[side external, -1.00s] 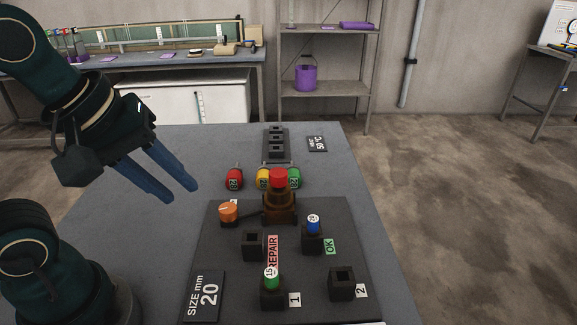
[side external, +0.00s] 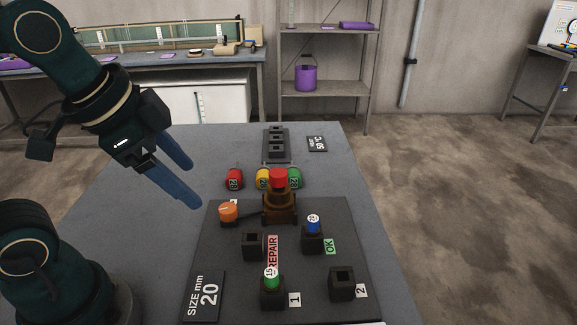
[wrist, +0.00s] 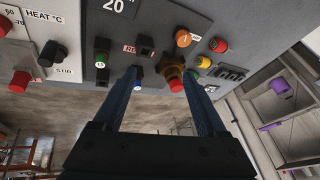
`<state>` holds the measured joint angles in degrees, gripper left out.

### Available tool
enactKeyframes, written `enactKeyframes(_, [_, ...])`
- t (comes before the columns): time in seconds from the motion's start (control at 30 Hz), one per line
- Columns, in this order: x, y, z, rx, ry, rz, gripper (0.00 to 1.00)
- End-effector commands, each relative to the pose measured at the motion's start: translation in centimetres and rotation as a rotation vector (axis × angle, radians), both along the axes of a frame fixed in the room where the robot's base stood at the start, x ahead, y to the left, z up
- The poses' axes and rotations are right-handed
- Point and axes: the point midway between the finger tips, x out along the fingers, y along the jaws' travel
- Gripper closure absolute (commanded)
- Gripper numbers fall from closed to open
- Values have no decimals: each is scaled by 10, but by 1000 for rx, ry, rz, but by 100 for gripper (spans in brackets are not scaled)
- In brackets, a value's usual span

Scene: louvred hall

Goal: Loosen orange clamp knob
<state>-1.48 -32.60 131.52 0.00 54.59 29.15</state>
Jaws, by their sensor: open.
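The orange clamp knob (side external: 228,210) sits on the dark board at its back left, joined by a short dark bar to a brown clamp block (side external: 279,206) with a red cap on top. In the wrist view the orange knob (wrist: 183,38) is near the top, right of centre. My gripper (side external: 194,183) is open and empty, with blue fingers pointing down to the right, above and to the left of the orange knob and apart from it. In the wrist view my gripper (wrist: 163,75) shows its two fingers spread wide, with the knob beyond their tips.
On the board (side external: 215,245) stand a green-capped piece (side external: 271,278), a blue-capped piece (side external: 313,225) and empty dark sockets (side external: 342,284). Red, yellow and green pieces (side external: 235,177) lie behind, before a dark rack (side external: 276,144). The table's left side is clear.

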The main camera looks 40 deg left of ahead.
Motion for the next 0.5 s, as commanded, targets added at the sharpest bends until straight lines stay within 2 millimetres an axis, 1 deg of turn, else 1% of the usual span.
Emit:
enactKeyframes(0.13, [25, 8, 0, 78, 75, -144, 26])
enactKeyframes(0.27, [51, 18, -9, 132, 156, -277, 26])
enactKeyframes(0.37, [69, 27, -22, 155, 223, -364, 26])
enactKeyframes(0.5, [89, 41, -47, 155, 314, -445, 26])
